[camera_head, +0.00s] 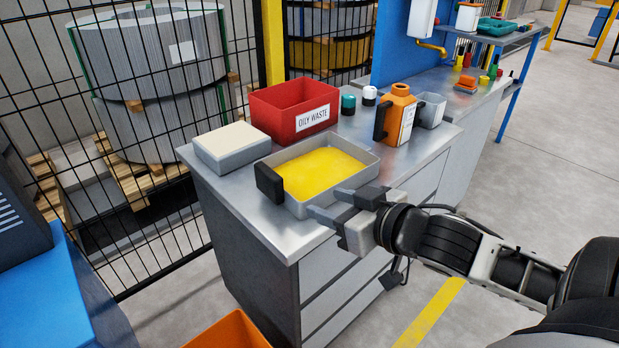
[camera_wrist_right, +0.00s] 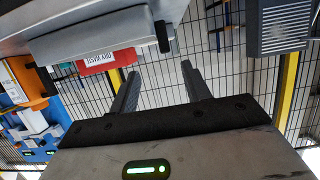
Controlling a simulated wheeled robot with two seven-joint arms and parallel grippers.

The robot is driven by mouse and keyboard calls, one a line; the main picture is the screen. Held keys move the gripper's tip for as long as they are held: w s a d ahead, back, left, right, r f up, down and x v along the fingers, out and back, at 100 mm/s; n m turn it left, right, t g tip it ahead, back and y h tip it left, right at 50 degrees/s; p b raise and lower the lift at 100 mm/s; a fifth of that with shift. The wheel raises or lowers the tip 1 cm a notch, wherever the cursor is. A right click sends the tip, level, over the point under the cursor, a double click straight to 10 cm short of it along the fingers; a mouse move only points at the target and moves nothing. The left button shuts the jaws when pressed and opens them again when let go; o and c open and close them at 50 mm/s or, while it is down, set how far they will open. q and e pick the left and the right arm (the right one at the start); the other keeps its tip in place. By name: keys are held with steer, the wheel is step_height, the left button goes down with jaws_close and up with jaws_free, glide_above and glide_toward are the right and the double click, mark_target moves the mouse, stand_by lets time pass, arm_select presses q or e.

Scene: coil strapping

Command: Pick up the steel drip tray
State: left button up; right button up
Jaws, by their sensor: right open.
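The steel drip tray (camera_head: 367,174) is a shallow grey rectangular pan with a yellow inside. It sits flat on the metal cabinet top (camera_head: 250,218), with a black handle (camera_head: 269,182) on its left end. In the right wrist view its grey side (camera_wrist_right: 90,38) and black handle (camera_wrist_right: 163,37) show upside down at the top. My right gripper (camera_head: 325,204) is open and empty at the tray's near right side, and its fingers overlap part of the near wall. I cannot tell whether they touch it. The fingers (camera_wrist_right: 160,88) are spread in the wrist view. My left gripper is not in view.
A red OILY WASTE bin (camera_head: 290,108) stands behind the tray. A grey box with a pale top (camera_head: 232,148) is at left. An orange jug (camera_head: 398,115) and a grey cup (camera_head: 430,109) stand at right. A black mesh fence (camera_head: 150,200) runs behind the cabinet.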

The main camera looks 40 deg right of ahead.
mark_target(281, 183)
steer(key=x, duration=0.6)
steer(key=r+x, duration=0.1)
steer(key=x, duration=0.3)
steer(key=shift+w+b, duration=0.15)
steer(key=shift+b, duration=0.15)
steer(key=shift+a+x, duration=0.15)
steer(key=shift+x, duration=1.35)
steer(key=shift+a+x, duration=0.2)
steer(key=shift+x, duration=1.25)
jaws_close()
steer(key=shift+r, duration=0.2)
